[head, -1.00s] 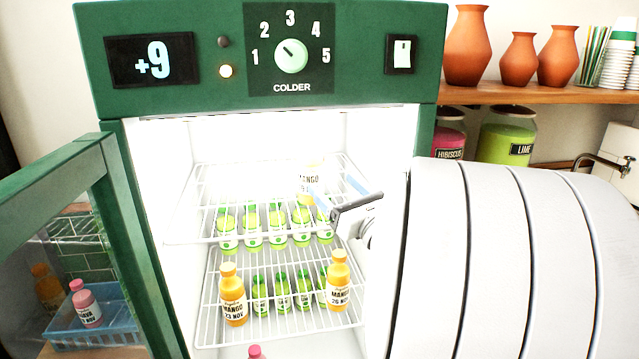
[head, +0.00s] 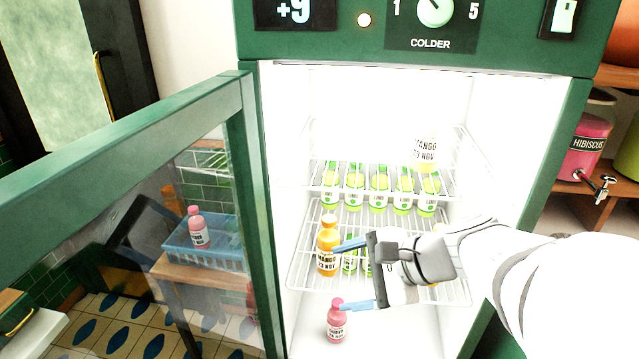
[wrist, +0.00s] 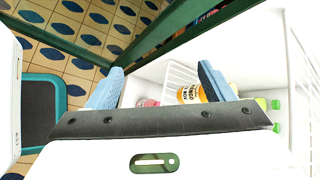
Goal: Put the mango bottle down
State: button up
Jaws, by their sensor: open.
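My gripper (head: 340,277) is open and empty, its blue fingers pointing left in front of the fridge's lower rack. A mango bottle (head: 425,152), very bright, stands upright on the upper rack, apart from my gripper. An orange mango bottle (head: 326,258) stands at the left of the lower rack, close to the upper finger in the picture; touching or apart I cannot tell. In the wrist view a mango bottle (wrist: 189,93) shows beyond the fingers (wrist: 158,72). At the right of the lower rack my arm hides most of what stands there.
Several green lime bottles (head: 379,189) fill the racks. A pink guava bottle (head: 336,328) stands on the fridge floor below my lower finger. The open glass door (head: 247,150) is at the left. Behind it are a blue crate (head: 190,254) and another pink bottle (head: 198,230).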

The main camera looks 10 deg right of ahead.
jog(key=s+d+f+n+g+h, duration=0.3)
jog(key=n+h, duration=0.5)
jog(key=n, duration=0.7)
jog(key=s+d+f, duration=0.1)
jog(key=s, duration=0.1)
jog(key=shift+s+f+h, duration=0.15)
jog(key=shift+s+h, duration=0.15)
jog(key=shift+h, duration=0.1)
